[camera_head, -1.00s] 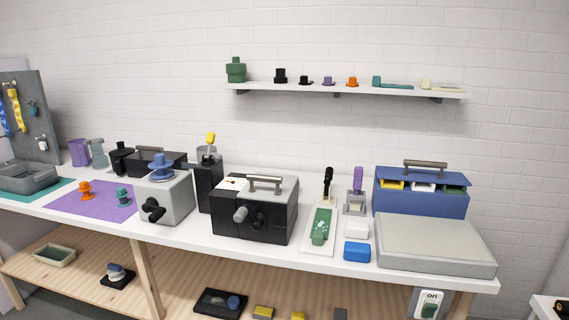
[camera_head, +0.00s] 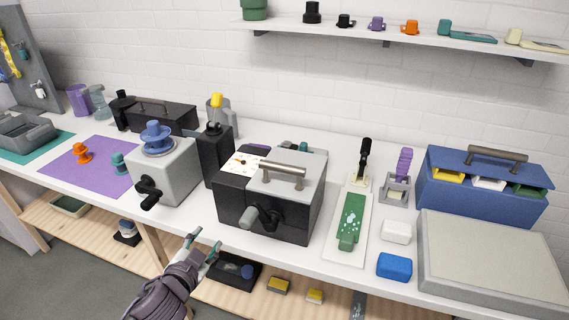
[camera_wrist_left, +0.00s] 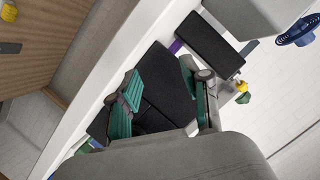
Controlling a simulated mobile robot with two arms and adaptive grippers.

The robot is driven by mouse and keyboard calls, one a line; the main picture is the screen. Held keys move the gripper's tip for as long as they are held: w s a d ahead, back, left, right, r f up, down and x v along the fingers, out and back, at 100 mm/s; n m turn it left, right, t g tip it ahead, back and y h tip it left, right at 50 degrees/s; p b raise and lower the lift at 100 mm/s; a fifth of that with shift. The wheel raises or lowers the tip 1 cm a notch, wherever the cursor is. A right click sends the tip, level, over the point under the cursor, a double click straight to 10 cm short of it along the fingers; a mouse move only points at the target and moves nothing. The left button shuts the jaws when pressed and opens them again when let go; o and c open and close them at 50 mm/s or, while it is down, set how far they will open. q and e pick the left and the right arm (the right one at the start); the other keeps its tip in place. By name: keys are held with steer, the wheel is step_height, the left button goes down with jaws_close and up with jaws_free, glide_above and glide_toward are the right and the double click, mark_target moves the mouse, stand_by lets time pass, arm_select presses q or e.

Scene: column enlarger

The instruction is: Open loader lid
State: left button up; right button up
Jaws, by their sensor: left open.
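A black box (camera_head: 235,205) with a crank on its front stands at the middle of the bench; I take it for the loader. Its grey lid (camera_head: 305,168) carries a bar handle (camera_head: 283,172) and looks closed. My left gripper (camera_head: 203,244) is open and empty, in front of the bench edge, lower and to the left of the box, apart from it. In the left wrist view, the teal fingers of my left gripper (camera_wrist_left: 160,78) are spread, with dark box faces behind them. My right gripper is not in view.
A grey box with a blue knob (camera_head: 155,140) and a black upright block (camera_head: 216,155) stand to the left. A green-topped white board (camera_head: 352,220), white and blue blocks and a blue bin (camera_head: 475,200) stand to the right. A wooden shelf (camera_head: 75,225) runs below.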

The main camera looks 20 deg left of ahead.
arm_select(q)
steer(key=w+d+r+m+t+h, duration=0.1)
steer(key=w+r+m+t+h, duration=0.2)
steer(key=r, duration=0.4)
steer(key=w+d+r+m+t+h, duration=0.1)
steer(key=w+r+m+t+h, duration=0.1)
steer(key=r+m+h, duration=0.4)
steer(key=m+g+h+p, duration=0.1)
steer(key=m+g+h, duration=0.6)
steer(key=m, duration=0.5)
glide_toward(277, 169)
steer(key=shift+g+y, duration=0.6)
steer(key=p+x, duration=0.1)
steer(key=x, duration=0.2)
steer(key=r+p+x, duration=0.1)
steer(key=p+x, duration=0.1)
steer(key=x, duration=0.2)
steer(key=p+x, duration=0.1)
steer(key=x, duration=0.2)
steer(key=shift+w+d+r+p, duration=0.2)
steer(key=shift+w+d+p, duration=0.1)
steer(key=shift+w+p, duration=0.05)
steer(key=shift+w+d+f, duration=0.2)
steer(key=shift+w+d, duration=0.15)
steer(key=shift+d, duration=0.05)
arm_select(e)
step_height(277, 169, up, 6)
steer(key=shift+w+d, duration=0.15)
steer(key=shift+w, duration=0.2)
